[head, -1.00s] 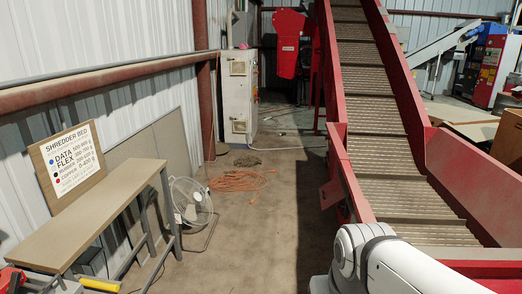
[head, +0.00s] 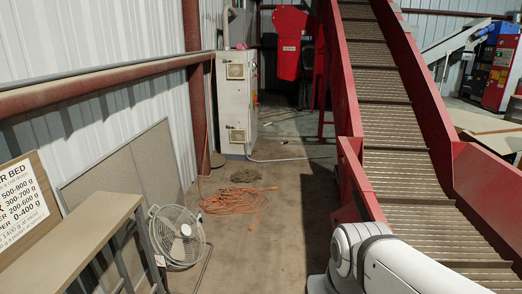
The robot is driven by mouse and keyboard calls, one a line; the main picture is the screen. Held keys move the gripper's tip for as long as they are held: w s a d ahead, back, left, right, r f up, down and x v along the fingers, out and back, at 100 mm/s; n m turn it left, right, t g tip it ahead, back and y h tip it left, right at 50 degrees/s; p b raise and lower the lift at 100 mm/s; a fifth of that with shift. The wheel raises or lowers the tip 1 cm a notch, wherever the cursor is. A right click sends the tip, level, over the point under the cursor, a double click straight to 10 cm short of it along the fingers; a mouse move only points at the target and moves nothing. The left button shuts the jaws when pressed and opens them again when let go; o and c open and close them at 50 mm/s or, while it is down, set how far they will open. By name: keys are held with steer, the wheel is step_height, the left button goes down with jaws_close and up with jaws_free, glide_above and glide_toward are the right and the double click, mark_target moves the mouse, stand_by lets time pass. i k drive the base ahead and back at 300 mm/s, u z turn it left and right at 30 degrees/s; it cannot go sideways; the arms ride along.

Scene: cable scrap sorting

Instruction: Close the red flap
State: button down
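A red machine part (head: 290,42), like a hood or panel, stands upright at the far back, left of the conveyor. It bears a small pale label. A small dark-red plate (head: 347,212) juts from the left side of the conveyor's lower end, partly in shadow. I cannot tell which of these, if either, is the red flap, nor whether a flap is open. My white arm shows at the bottom right, but my gripper is out of view.
The red-sided conveyor (head: 391,125) fills the right. A white cabinet (head: 237,100) stands at the back left. A round fan (head: 178,238) and a bench (head: 85,243) line the left wall. Orange cable (head: 237,201) lies on the floor; bare floor (head: 265,255) lies in front.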

mark_target(348, 213)
steer(key=z, duration=0.1)
steer(key=i, duration=1.55)
steer(key=z, duration=0.4)
steer(key=i, duration=2)
steer(key=z, duration=0.2)
